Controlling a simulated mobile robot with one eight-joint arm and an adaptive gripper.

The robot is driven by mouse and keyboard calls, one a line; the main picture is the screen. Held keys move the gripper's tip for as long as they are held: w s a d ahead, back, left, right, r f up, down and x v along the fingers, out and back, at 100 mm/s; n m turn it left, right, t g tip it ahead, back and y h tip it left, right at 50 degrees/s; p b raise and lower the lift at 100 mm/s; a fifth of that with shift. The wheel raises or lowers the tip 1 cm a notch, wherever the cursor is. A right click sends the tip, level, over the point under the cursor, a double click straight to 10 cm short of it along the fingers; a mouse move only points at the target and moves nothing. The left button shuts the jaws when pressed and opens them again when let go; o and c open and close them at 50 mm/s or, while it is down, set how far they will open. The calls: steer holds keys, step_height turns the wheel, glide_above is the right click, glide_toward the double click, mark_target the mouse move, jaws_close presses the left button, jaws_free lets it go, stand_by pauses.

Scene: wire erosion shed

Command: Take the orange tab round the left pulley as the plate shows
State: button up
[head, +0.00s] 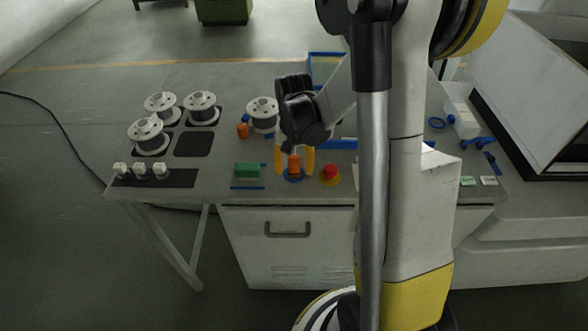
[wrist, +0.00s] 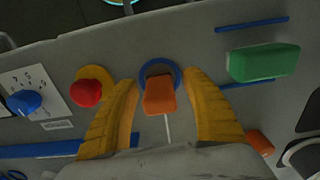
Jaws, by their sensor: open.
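The orange tab (wrist: 160,95) is upright at a blue ring (wrist: 172,68) near the bench's front edge. A thin pale line runs from the tab toward my gripper. In the head view the tab (head: 294,165) shows between the yellow fingers of my gripper (head: 294,161). The wrist view shows my gripper (wrist: 162,100) open, one finger on each side of the tab, with gaps on both sides. I cannot make out the left pulley or the guiding plate; my arm hides part of the bench.
A red button (head: 331,173) and a green block (head: 247,170) flank the tab. A second orange piece (head: 243,131) stands near a white spool (head: 263,113). More spools (head: 150,134) stand at left. A blue knob (wrist: 25,102) sits on a marked white panel.

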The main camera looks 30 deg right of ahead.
jaws_close()
steer(key=shift+r, duration=0.15)
